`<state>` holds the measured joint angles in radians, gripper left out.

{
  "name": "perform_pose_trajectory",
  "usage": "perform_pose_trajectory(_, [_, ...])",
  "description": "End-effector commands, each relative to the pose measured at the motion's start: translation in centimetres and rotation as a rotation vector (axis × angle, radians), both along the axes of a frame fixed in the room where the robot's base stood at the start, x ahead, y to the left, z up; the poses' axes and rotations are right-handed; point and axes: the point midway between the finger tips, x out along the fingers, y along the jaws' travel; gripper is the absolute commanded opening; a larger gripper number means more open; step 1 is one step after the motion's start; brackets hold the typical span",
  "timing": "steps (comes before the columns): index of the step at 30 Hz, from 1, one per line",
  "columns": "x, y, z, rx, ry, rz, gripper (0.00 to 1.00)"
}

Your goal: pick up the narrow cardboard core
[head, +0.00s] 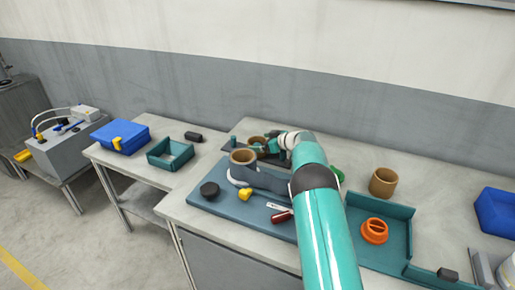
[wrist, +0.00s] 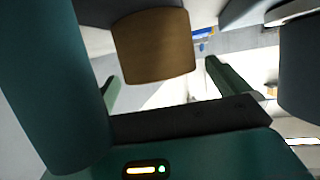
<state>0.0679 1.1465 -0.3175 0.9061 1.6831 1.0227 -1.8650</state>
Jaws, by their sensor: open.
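Three brown cardboard cores show in the head view. One (head: 257,141) stands at the back of the bench beside my gripper (head: 268,147). A second core (head: 243,156) stands a little nearer on the blue-grey mat, and a third (head: 383,182) stands to the right. I cannot tell for certain which is the narrow one. In the wrist view a brown core (wrist: 154,45) sits ahead of my gripper (wrist: 164,78), between the lines of its two green fingers. The fingers are apart. I cannot tell whether they touch the core.
A teal tray (head: 398,212) with an orange ring (head: 374,231) lies right of my arm. A blue bin (head: 497,211) stands far right.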

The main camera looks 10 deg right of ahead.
Motion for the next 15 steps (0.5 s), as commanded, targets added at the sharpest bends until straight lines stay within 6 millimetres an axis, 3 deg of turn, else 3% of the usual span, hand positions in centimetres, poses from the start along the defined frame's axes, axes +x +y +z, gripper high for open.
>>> perform_pose_trajectory(2, [-0.02, -0.02, 0.0, 0.0, 0.0, 0.0, 0.96])
perform_pose_trajectory(8, [-0.03, -0.03, -0.01, 0.0, 0.0, 0.0, 0.57])
perform_pose_trajectory(15, [-0.02, -0.04, 0.03, 0.0, 0.0, 0.0, 0.56])
